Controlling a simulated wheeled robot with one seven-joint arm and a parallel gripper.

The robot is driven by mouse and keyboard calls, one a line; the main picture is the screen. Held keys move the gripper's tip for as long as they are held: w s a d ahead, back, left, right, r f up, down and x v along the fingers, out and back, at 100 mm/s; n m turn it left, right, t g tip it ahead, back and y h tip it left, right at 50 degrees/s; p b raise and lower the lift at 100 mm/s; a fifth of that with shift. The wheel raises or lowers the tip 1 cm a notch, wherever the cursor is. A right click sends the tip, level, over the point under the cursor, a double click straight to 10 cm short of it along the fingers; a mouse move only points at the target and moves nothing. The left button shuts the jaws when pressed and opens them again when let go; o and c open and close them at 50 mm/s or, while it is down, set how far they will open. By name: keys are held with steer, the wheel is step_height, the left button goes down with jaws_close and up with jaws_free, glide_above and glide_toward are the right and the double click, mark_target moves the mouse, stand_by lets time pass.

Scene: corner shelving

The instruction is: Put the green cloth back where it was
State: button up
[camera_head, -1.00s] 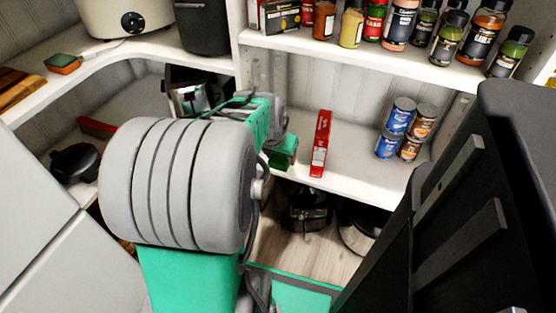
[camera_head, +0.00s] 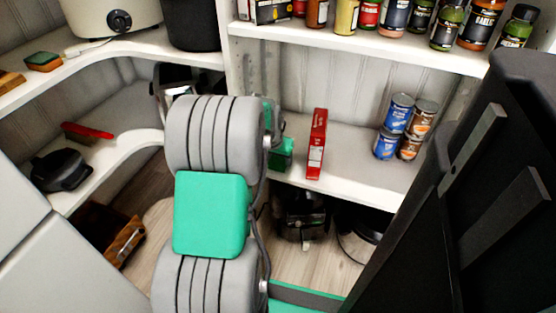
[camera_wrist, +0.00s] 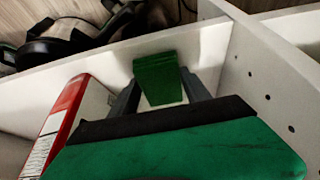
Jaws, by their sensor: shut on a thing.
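The green cloth (camera_wrist: 158,75) shows in the wrist view as a small folded green block at the front edge of a white shelf. My gripper (camera_wrist: 160,88) has a finger on each side of it and is shut on it. In the head view my gripper's end is low over the middle shelf (camera_head: 345,160), just left of a red box (camera_head: 317,145). My own arm hides much of it there, and I cannot make out the cloth apart from my green hand.
The red box (camera_wrist: 68,120) stands close beside my gripper in the wrist view. Stacked cans (camera_head: 400,125) stand further right on that shelf. Jars (camera_head: 445,30) line the shelf above. Dark appliances (camera_head: 302,215) stand on the floor below. A white upright panel (camera_wrist: 265,80) is right of my gripper.

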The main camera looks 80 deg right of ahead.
steer(key=shift+f, duration=0.2)
steer(key=o, duration=1.3)
steer(key=shift+r, duration=0.3)
steer(key=p+v, duration=0.5)
steer(key=v, duration=0.7)
